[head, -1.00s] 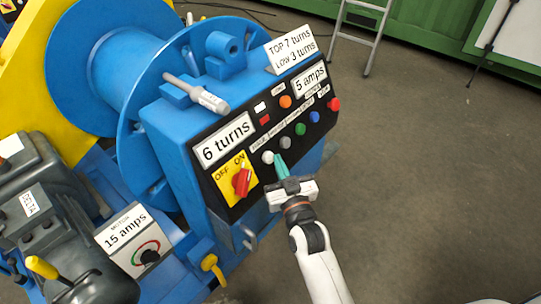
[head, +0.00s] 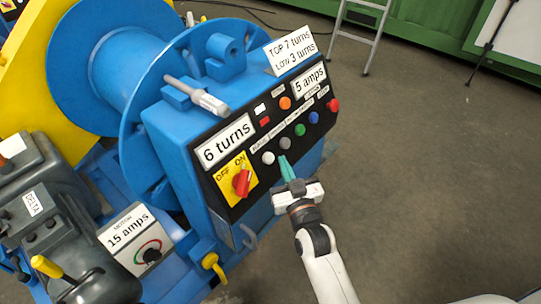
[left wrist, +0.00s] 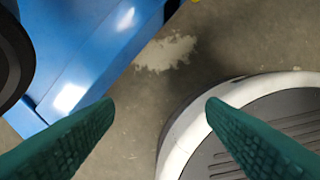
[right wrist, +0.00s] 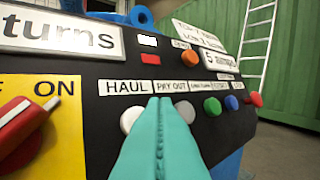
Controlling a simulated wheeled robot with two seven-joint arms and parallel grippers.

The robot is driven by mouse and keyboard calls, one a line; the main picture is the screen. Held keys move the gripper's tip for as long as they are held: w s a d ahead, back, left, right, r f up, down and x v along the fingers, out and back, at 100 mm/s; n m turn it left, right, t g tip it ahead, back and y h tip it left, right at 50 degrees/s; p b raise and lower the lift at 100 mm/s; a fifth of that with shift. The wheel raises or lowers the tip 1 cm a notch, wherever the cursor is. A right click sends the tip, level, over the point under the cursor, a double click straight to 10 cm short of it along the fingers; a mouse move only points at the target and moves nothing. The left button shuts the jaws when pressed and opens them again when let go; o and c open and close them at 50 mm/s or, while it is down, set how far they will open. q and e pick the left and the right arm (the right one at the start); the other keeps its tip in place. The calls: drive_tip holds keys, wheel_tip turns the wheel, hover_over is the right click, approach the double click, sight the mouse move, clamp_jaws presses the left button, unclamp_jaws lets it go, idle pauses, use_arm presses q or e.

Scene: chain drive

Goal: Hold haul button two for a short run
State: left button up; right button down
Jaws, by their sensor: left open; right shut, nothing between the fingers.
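The black control panel (head: 235,148) is on the sloped front of a blue cabinet. Its lower row has a white button (head: 268,158) under the HAUL label (right wrist: 127,87), then a grey button (head: 285,143) by the PAY OUT label (right wrist: 176,86), then green, blue and red ones. My right gripper (head: 285,158) is shut and empty, its teal tips in front of the panel just below the grey button. In the right wrist view its tips (right wrist: 160,100) lie between the white and grey buttons, partly covering both; contact cannot be told. My left gripper (left wrist: 160,104) is open and empty over the floor.
A red switch (head: 242,182) on a yellow plate points toward ON. Displays read 6 turns (head: 227,141) and 5 amps (head: 311,82); a motor sign (head: 128,232) reads 15 amps. A blue drum (head: 115,70) stands behind the cabinet. Floor at right is clear, with a ladder (head: 361,30) beyond.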

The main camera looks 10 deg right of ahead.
use_arm(q)
drive_tip(key=s+a+f+p, duration=0.1)
drive_tip(key=s+f+p, duration=0.1)
drive_tip(key=s+f, duration=0.4)
drive_tip(key=shift+f+g, duration=0.3)
drive_tip(key=shift+f, duration=0.15)
use_arm(e)
drive_tip(key=shift+s+d+r, duration=0.4)
drive_tip(key=shift+s+d, duration=0.05)
drive_tip(key=shift+s, duration=0.15)
drive_tip(key=shift+s+d+r, duration=0.4)
drive_tip(key=shift+s+d, duration=0.05)
drive_tip(key=shift+s, duration=0.15)
drive_tip(key=shift+f, duration=0.1)
